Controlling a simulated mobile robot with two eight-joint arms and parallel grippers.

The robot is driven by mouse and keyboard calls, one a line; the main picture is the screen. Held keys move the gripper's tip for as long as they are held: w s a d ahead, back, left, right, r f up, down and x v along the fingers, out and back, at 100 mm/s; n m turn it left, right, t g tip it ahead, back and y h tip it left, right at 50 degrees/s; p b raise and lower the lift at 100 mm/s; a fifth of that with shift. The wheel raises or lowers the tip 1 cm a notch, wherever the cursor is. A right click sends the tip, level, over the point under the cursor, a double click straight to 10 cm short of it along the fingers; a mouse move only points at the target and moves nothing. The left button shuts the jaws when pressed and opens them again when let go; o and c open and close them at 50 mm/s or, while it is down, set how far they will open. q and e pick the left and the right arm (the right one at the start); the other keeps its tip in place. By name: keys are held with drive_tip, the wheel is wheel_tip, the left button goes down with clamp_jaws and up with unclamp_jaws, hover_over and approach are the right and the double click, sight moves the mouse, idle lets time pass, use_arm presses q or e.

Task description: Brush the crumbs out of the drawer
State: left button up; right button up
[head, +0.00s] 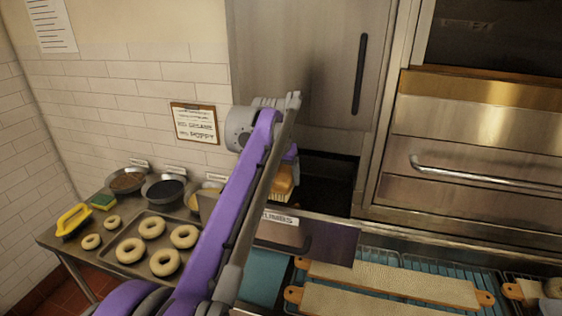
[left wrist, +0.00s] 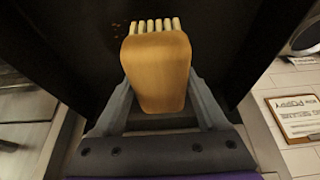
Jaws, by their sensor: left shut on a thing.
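My left gripper (left wrist: 157,105) is shut on a wooden brush (left wrist: 157,65) with pale bristles along its far edge. In the head view the brush (head: 284,182) shows partly behind my purple left arm, over the dark opening of the drawer. The drawer (head: 300,238) has a label on its front that reads like "CRUMBS", partly covered by my arm. In the left wrist view the drawer's dark inside (left wrist: 75,35) lies beyond the bristles. A few small brown crumbs (left wrist: 118,27) show left of the bristles. Whether the bristles touch the drawer floor cannot be told. My right gripper is not in view.
A tray of bagels (head: 150,245), several bowls (head: 165,190), a yellow-handled tool (head: 73,219) and a green sponge (head: 104,201) are on the left table. Bagel boards (head: 395,284) lie on a blue rack at lower right. A steel oven (head: 480,150) stands at right.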

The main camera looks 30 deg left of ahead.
sight(283, 170)
use_arm(q)
wheel_tip(283, 170, up, 2)
drive_tip(key=shift+s+a, duration=0.1)
drive_tip(key=shift+r+p, duration=0.45)
drive_tip(key=shift+r, duration=0.15)
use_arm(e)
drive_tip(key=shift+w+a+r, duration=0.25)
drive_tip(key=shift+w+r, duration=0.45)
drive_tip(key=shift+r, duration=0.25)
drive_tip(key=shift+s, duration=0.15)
